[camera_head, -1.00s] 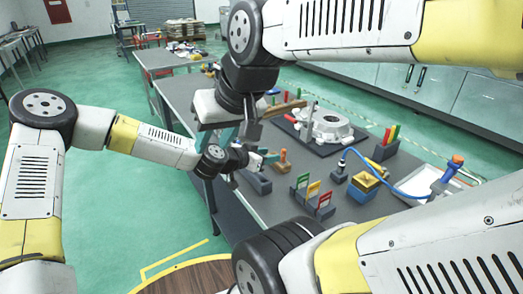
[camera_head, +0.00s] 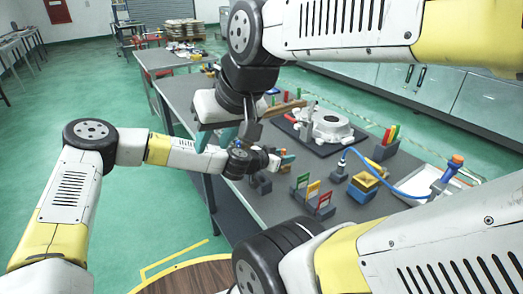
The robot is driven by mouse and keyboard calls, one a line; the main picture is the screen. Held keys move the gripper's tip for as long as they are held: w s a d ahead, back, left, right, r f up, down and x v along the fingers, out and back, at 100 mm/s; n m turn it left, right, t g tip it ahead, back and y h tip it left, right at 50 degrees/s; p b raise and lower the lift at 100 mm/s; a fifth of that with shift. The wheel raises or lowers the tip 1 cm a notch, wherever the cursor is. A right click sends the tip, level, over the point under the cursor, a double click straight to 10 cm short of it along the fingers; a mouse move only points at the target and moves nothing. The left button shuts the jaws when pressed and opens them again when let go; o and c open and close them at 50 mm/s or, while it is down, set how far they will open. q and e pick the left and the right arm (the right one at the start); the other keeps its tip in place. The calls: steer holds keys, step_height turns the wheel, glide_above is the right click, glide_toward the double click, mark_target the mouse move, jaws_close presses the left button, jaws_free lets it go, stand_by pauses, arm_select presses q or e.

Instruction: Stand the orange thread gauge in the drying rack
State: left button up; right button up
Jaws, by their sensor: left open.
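A small orange-brown upright piece (camera_head: 289,153) stands on the grey table just past my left gripper; I cannot tell whether it is the thread gauge. My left gripper (camera_head: 273,162) is open beside it, low over the table's near-left edge, and partly covers it. A dark slotted rack (camera_head: 312,203) holds green, yellow and red pieces upright. A dark block (camera_head: 261,184) sits below my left gripper; I cannot tell which holder is the drying rack. My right gripper (camera_head: 249,132) hangs above and left of my left one, its fingers too small to read.
A grey casting (camera_head: 326,124) lies on a dark mat at the back. Another dark holder (camera_head: 385,149) has coloured pieces. My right arm covers much of the foreground.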

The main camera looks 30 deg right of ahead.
arm_select(q)
jaws_close()
steer(key=shift+r, duration=0.15)
